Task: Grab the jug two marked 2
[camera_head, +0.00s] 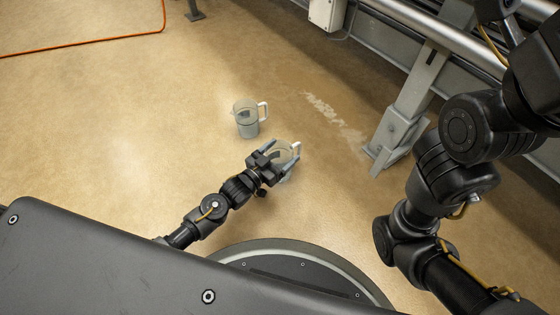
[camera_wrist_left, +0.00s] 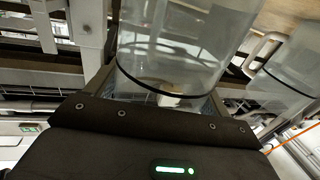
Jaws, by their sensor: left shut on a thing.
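Two clear jugs with pale handles are in view. One jug (camera_head: 284,152) is between the fingers of my left gripper (camera_head: 281,152), which is shut on it. My gripper covers part of this jug in the head view. In the left wrist view, the held jug (camera_wrist_left: 180,45) fills the middle, with a dark band around it. The other jug (camera_head: 247,120) stands upright on the floor, a little beyond and to the left, apart from the gripper. It also shows at the right of the left wrist view (camera_wrist_left: 296,65). I cannot read a number on either jug. My right gripper is out of view.
A grey metal support leg (camera_head: 397,130) stands on the floor to the right, under a railed frame. An orange cable (camera_head: 90,44) lies at the upper left. The tan floor (camera_head: 110,140) left of the jugs is clear.

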